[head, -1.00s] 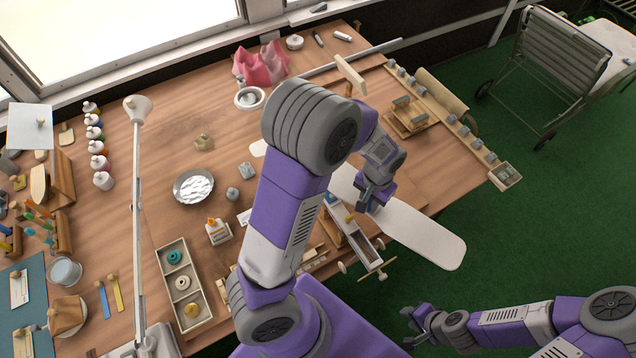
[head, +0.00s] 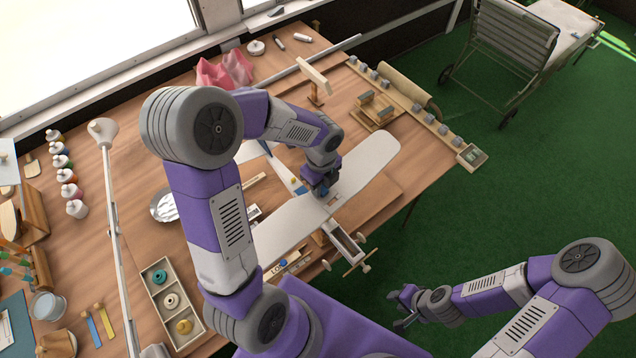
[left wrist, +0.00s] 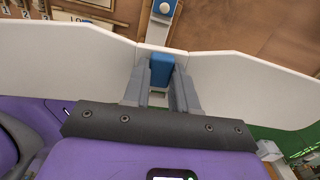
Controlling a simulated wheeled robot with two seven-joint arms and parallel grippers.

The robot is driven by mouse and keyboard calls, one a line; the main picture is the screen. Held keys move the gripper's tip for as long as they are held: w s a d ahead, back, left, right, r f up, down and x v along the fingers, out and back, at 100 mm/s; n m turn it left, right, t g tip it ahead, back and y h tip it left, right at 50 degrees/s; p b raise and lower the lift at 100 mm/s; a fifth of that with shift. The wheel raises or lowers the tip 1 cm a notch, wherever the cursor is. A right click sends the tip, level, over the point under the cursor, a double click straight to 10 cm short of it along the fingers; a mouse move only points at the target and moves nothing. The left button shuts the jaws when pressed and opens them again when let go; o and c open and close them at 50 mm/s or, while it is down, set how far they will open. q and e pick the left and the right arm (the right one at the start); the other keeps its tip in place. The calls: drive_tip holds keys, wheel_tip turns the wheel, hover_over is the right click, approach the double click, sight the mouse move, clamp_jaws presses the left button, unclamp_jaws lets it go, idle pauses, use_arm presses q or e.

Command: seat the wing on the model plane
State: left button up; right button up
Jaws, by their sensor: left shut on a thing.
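The white wing (head: 365,167) lies crosswise over the model plane (head: 346,242), one half toward the lower left and the other toward the upper right. It also spans the left wrist view (left wrist: 230,82). My left gripper (head: 322,188) is above the wing's middle, its fingers shut on a blue block (left wrist: 162,70) there. The plane's nose with its open bay and propeller shows in front of the wing; the tail shows behind it, partly behind my arm. I cannot tell whether the wing touches the fuselage. My right gripper (head: 404,308) is open and empty, off the table's front edge.
A compartment tray of spools (head: 153,318) and a lamp arm (head: 112,215) stand to the left. A wooden stand (head: 315,78) and a rail with grey blocks (head: 415,108) are beyond the wing.

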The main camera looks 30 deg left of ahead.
use_arm(q)
drive_tip(key=shift+s+a+m, duration=0.15)
drive_tip(key=shift+s+m, duration=0.15)
drive_tip(key=shift+m, duration=0.2)
drive_tip(key=shift+f+b, duration=1.75)
drive_tip(key=shift+f, duration=0.75)
drive_tip(key=shift+p, duration=0.35)
drive_tip(key=shift+f+b, duration=2.15)
drive_tip(key=shift+f, duration=0.6)
idle(1.3)
drive_tip(key=o, duration=0.9)
drive_tip(key=shift+c, duration=0.2)
drive_tip(key=shift+o, duration=0.2)
